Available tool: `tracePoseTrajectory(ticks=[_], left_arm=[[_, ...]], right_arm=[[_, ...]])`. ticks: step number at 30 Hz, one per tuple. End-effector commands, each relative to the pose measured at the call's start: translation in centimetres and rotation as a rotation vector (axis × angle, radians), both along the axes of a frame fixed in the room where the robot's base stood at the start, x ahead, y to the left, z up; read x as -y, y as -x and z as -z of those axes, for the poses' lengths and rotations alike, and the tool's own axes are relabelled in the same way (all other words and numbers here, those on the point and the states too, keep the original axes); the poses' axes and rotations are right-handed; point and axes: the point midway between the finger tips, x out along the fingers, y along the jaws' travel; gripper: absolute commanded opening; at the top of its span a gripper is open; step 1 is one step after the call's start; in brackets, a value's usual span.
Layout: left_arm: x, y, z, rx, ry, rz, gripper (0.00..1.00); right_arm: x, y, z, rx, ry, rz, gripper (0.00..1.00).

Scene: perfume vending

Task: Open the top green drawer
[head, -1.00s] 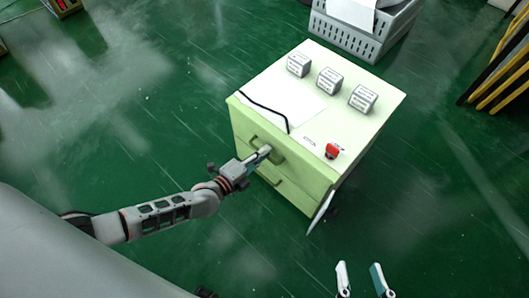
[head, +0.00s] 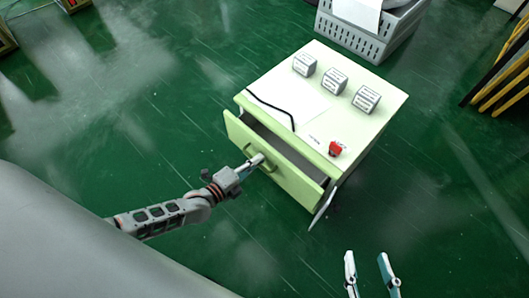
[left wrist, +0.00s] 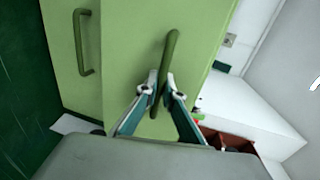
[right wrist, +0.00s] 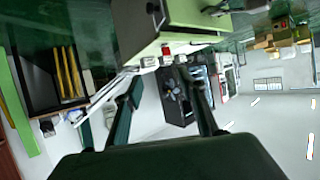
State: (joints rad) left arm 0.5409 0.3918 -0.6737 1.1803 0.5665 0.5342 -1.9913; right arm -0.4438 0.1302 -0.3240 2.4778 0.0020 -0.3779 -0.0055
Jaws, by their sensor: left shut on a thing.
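The green cabinet (head: 360,130) stands on the green floor in the middle of the head view. Its top green drawer (head: 291,183) is pulled partly out, and a dark gap shows behind its front. My left gripper (head: 257,160) is shut on the drawer's green handle. In the left wrist view the handle (left wrist: 171,62) passes between the fingertips (left wrist: 160,90). A second handle (left wrist: 82,42) shows on the panel beside it. My right gripper (head: 368,262) is open and empty, apart from the cabinet, at the bottom of the head view.
On the cabinet top are grey blocks (head: 335,80), a white sheet, a black cable and a red button (head: 335,148). A grey crate (head: 365,35) stands behind. Yellow and black bars (head: 505,70) are at the right. The floor in front is clear.

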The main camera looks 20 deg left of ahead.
Motion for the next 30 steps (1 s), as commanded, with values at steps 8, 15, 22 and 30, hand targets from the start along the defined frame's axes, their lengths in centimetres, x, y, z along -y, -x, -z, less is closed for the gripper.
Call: tracePoseTrajectory(ticks=[8,15,22,30], left_arm=[[-3.2,8.7,-0.4,0.002,-0.001,0.0,0.0],[-5.6,15.6,0.0,-0.003,-0.001,0.0,0.0],[-7.1,19.8,0.1,-0.003,-0.001,0.0,0.0],[-7.8,21.7,0.1,-0.002,0.0,0.001,0.0]], right_arm=[[1.9,1.3,1.9,-0.045,0.091,-0.013,0.4],[2.6,2.0,3.1,-0.068,0.128,-0.027,0.4],[2.8,2.2,3.6,-0.077,0.135,-0.025,0.4],[2.7,2.2,3.4,-0.076,0.13,-0.022,0.4]])
